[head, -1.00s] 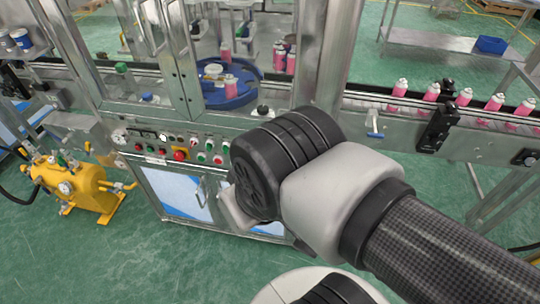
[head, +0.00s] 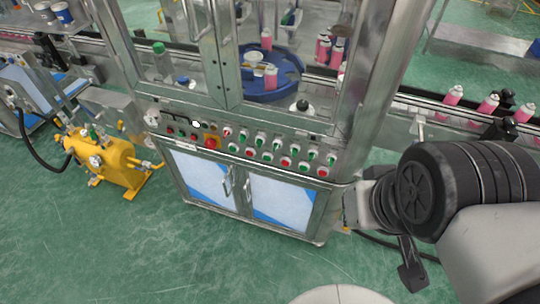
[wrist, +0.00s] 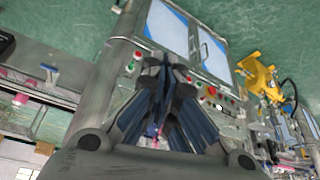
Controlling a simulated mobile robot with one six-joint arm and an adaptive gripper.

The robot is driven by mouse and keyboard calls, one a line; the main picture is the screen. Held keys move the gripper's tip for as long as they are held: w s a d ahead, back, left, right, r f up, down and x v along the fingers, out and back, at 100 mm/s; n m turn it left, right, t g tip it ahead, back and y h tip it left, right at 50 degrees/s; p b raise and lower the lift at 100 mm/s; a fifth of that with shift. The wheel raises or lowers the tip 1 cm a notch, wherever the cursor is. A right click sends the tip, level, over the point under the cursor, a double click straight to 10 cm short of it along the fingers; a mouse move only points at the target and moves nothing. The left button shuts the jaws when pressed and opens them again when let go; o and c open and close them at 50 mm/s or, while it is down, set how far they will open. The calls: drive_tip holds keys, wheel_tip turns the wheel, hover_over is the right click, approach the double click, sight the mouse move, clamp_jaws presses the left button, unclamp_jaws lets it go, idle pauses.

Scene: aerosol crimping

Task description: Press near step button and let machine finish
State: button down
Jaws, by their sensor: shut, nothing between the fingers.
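The crimping machine's control panel (head: 190,126) runs along the front of its cabinet, with two rows of green and red buttons (head: 276,144) in plain view. No readable label tells me which one is the step button. In the wrist view the panel lies behind my gripper (wrist: 166,64), whose dark fingers are shut and empty. Some buttons (wrist: 134,62) show just left of the fingertips; others are hidden behind the fingers. In the head view my wrist is right of the cabinet, and the fingertips cannot be made out clearly.
A red emergency knob (head: 211,142) sits left of the button rows. Inside the machine a blue rotary table (head: 272,88) carries pink cans. A conveyor with pink cans (head: 488,104) runs right. A yellow tank (head: 112,160) stands on the floor at left.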

drive_tip(key=w+a+m+t+p, duration=0.1)
drive_tip(key=w+a+m+p, duration=0.15)
drive_tip(key=w, duration=0.95)
drive_tip(key=w+a+f+m+t+y+p, duration=0.1)
drive_tip(key=w+a+f+m, duration=0.2)
drive_tip(key=w, duration=0.4)
drive_tip(key=w+a+f+m+t+p, duration=0.1)
drive_tip(key=w+a+f+m, duration=0.15)
drive_tip(key=w+f, duration=0.35)
drive_tip(key=w+a+f+m+t+y, duration=0.1)
drive_tip(key=w+a+f, duration=0.2)
drive_tip(key=w, duration=0.5)
drive_tip(key=w+a+f+m+t+y+p, duration=0.1)
drive_tip(key=a+f+m, duration=0.15)
drive_tip(key=f, duration=0.45)
drive_tip(key=w+a+f+m+t+p, duration=0.1)
drive_tip(key=a+f+m+p, duration=0.15)
drive_tip(key=f, duration=0.45)
drive_tip(key=s+a+f+m, duration=0.1)
drive_tip(key=s+f+m, duration=0.1)
drive_tip(key=f, duration=0.3)
drive_tip(key=s+a+f+m+t+y, duration=0.1)
drive_tip(key=s+a+f, duration=0.1)
drive_tip(key=s+f, duration=0.2)
wheel_tip(320, 180, down, 2)
drive_tip(key=shift+s+f+m+p, duration=0.15)
drive_tip(key=shift+s+m+p, duration=0.2)
drive_tip(key=shift+m+p, duration=0.05)
